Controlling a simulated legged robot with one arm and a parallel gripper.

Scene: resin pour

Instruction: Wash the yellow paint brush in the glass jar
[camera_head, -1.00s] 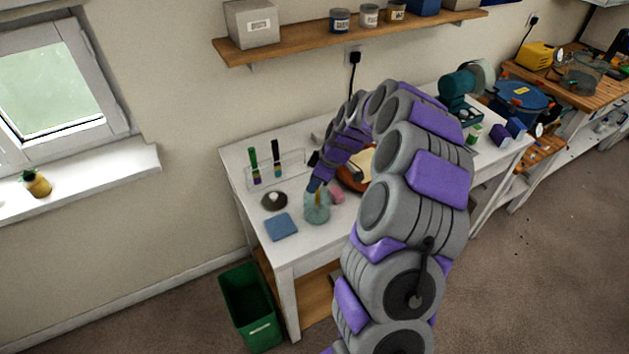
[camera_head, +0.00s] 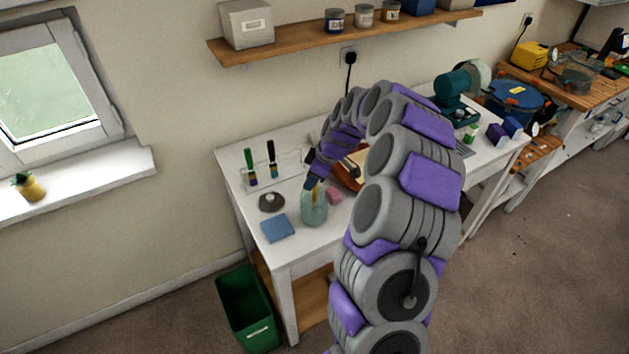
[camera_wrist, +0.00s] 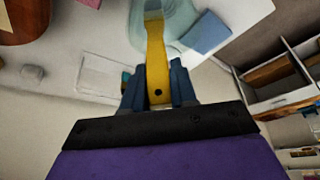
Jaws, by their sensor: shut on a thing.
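My gripper (camera_head: 313,183) is shut on the handle of the yellow paint brush (camera_wrist: 156,62) and points down over the glass jar (camera_head: 312,212). In the wrist view the brush runs away from the blue fingers (camera_wrist: 158,88), its far end overlapping the glass jar (camera_wrist: 190,22). The brush's lower end appears to be inside the jar; whether the bristles touch the bottom cannot be told. The jar stands upright near the front edge of the white table (camera_head: 235,190).
A blue cloth (camera_head: 277,228) and a dark round lid-like object (camera_head: 271,202) lie left of the jar. A pink block (camera_head: 333,195) is close on its right. A clear rack (camera_head: 285,170) holds two brushes behind. A green bin (camera_head: 248,308) stands on the floor.

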